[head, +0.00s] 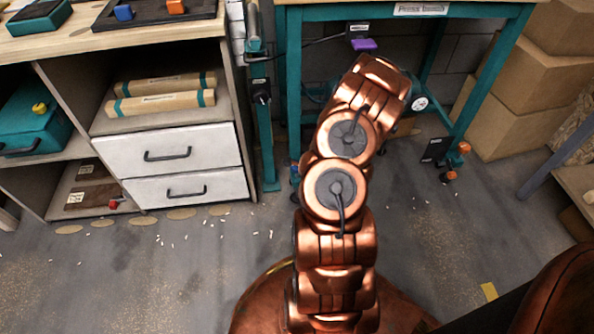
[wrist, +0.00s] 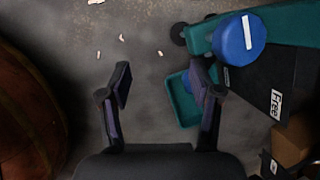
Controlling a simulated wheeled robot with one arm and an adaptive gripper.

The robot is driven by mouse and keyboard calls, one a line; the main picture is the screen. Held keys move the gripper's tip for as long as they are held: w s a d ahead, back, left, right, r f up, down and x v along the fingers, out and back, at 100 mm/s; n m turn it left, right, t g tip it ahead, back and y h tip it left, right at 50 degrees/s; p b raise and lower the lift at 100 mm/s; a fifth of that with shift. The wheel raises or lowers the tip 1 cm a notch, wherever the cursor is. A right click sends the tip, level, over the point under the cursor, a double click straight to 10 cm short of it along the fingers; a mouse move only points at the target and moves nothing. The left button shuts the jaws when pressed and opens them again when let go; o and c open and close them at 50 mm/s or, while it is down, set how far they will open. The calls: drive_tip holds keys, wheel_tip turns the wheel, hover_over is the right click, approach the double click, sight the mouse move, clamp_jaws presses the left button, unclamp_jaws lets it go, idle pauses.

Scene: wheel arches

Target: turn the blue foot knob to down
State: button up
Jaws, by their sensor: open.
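The blue foot knob (wrist: 239,39) is a round blue cap with a white stripe, on a teal leg part at the upper right of the wrist view. Its stripe runs nearly vertical in that picture. A black plate beside it carries a white label reading "Free" (wrist: 277,104). My gripper (wrist: 162,78) is open and empty, its two dark fingers apart over the floor, left of and below the knob. A second, smaller blue part (wrist: 187,81) is partly hidden behind the right finger. In the head view my arm hides the gripper; a little blue (head: 294,170) shows beside it.
The teal workbench (head: 292,90) stands behind my arm. Orange knobs (head: 463,147) sit on its right foot. White drawers (head: 168,152) are at left, cardboard boxes (head: 498,110) at right. White bits and flat tan discs (head: 143,220) lie on the grey floor, which is otherwise open.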

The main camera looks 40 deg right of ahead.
drive_tip(key=d+r+m+t+b, duration=0.1)
drive_tip(key=d, duration=0.1)
drive_tip(key=w+d+r+m+t+b, duration=0.1)
drive_tip(key=d+r+m+t, duration=0.1)
drive_tip(key=w+d+r+m+t+y+b, duration=0.1)
drive_tip(key=d+r+m+t, duration=0.1)
drive_tip(key=shift+w, duration=0.25)
drive_tip(key=b+x, duration=0.3)
drive_tip(key=x, duration=0.3)
drive_tip(key=shift+a+f, duration=0.2)
drive_tip(key=shift+w+f+b, duration=0.35)
drive_tip(key=shift+w, duration=0.2)
drive_tip(key=c, duration=0.9)
drive_tip(key=shift+w+r+p, duration=0.25)
drive_tip(key=shift+r+p, duration=0.15)
drive_tip(key=shift+p, duration=0.35)
drive_tip(key=shift+f, duration=0.15)
